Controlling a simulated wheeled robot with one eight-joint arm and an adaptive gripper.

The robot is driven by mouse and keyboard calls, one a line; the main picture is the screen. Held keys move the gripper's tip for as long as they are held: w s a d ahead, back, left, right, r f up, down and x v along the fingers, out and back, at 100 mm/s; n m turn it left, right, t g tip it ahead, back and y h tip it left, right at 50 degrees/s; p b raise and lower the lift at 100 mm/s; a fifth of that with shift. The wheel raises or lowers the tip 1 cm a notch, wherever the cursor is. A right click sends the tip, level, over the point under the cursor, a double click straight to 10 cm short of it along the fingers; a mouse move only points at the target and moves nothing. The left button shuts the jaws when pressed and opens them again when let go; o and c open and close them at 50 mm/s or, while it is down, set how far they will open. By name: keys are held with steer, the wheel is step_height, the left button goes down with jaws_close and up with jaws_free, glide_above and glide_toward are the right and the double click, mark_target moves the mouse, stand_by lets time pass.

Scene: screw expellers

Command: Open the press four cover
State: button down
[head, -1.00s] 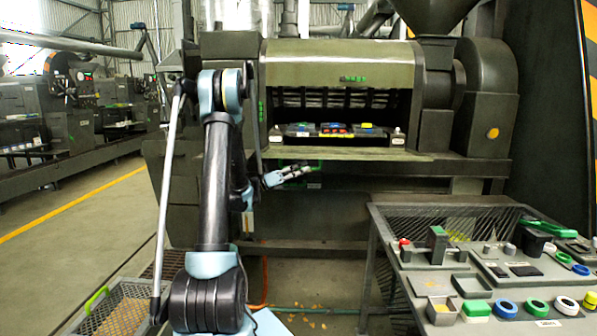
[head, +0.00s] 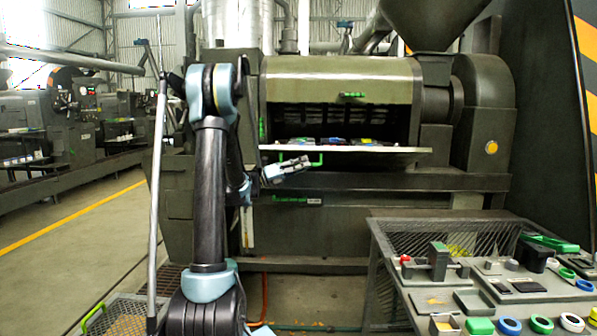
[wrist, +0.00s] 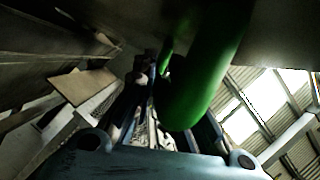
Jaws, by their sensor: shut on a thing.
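The press (head: 222,100) in front of me has a wide open bay. A flat cover (head: 395,150) stands out at the bay's lower edge and shows almost edge-on in the head view. A green handle (head: 318,160) sits below its front edge. My gripper (head: 303,162) is at that handle, under the cover's left half. In the wrist view the green handle (wrist: 195,100) is large and close, between the fingers. My gripper is shut on it. The fingertips are partly hidden behind the handle. No label showing the press's number is readable.
An upper olive panel (head: 340,75) with a green handle (head: 352,95) is above the bay. Several blue-topped items (head: 333,141) sit in the bay, partly hidden. A mesh table (head: 385,232) with many small parts stands at right. A mesh bin (head: 122,315) is at lower left.

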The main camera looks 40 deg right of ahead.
steer(key=shift+w, duration=0.2)
steer(key=c, duration=1.6)
jaws_free()
steer(key=shift+d+f, duration=0.1)
steer(key=shift+s, duration=0.1)
steer(key=v, duration=1.2)
